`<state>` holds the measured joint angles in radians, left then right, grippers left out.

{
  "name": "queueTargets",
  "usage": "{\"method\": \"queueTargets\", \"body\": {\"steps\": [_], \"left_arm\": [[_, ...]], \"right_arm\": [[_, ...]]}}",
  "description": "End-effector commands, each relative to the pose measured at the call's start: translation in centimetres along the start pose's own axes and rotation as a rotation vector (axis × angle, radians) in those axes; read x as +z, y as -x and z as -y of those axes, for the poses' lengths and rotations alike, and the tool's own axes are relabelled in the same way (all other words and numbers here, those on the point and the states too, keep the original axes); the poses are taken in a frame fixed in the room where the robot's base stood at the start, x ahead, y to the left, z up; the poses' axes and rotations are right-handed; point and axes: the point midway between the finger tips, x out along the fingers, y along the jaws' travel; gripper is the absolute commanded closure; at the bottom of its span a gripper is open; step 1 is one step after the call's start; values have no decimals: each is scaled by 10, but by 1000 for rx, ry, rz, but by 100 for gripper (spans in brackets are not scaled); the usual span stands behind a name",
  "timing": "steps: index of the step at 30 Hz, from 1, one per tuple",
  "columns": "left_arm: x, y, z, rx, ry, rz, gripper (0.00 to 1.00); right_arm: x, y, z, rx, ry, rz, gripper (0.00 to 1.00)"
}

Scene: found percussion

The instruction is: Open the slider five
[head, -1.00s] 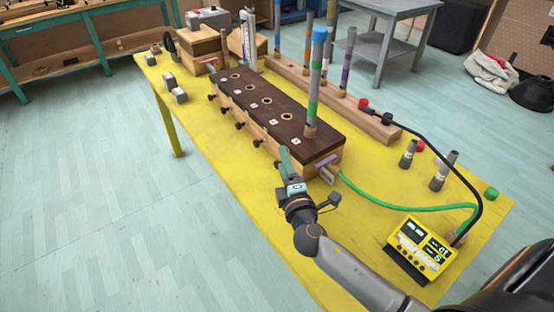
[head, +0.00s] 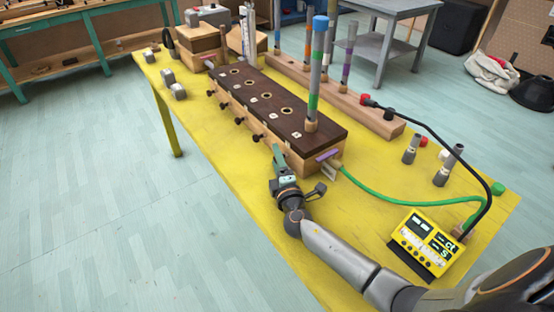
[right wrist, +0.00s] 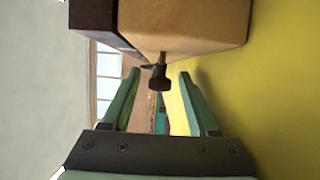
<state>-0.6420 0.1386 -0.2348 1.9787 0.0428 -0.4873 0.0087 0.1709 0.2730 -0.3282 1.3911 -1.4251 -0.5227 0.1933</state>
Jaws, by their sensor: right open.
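A long wooden box with a dark brown top (head: 258,92) stands on the yellow table. Several dark slider knobs line its left side; the nearest one I clearly see in the head view is this knob (head: 257,138). My right gripper (head: 278,155) is beside the box's near left corner, open and empty. In the right wrist view a dark knob (right wrist: 158,82) sticks out from the wooden box (right wrist: 190,22), roughly centred between the open fingers of the gripper (right wrist: 160,78). The fingers appear clear of it. I cannot read the slider numbers. My left gripper is out of view.
A banded tube (head: 317,65) stands upright at the box's near end. A green hose (head: 400,203) runs from that end toward a yellow meter (head: 427,245). A wooden rail (head: 385,122) with tubes lies behind.

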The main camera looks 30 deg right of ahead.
Motion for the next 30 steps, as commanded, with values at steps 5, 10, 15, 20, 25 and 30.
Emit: {"method": "queueTargets", "body": {"steps": [5,10,15,20,25,30], "left_arm": [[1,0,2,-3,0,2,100],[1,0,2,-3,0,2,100],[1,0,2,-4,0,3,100],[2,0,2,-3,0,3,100],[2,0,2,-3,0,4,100],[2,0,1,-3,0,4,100]], "right_arm": [[0,0,0,0,0,0,40],[0,0,0,0,0,0,51],[0,0,0,0,1,0,70],[0,0,0,0,1,0,88],[0,0,0,0,1,0,100],[0,0,0,0,1,0,100]]}}
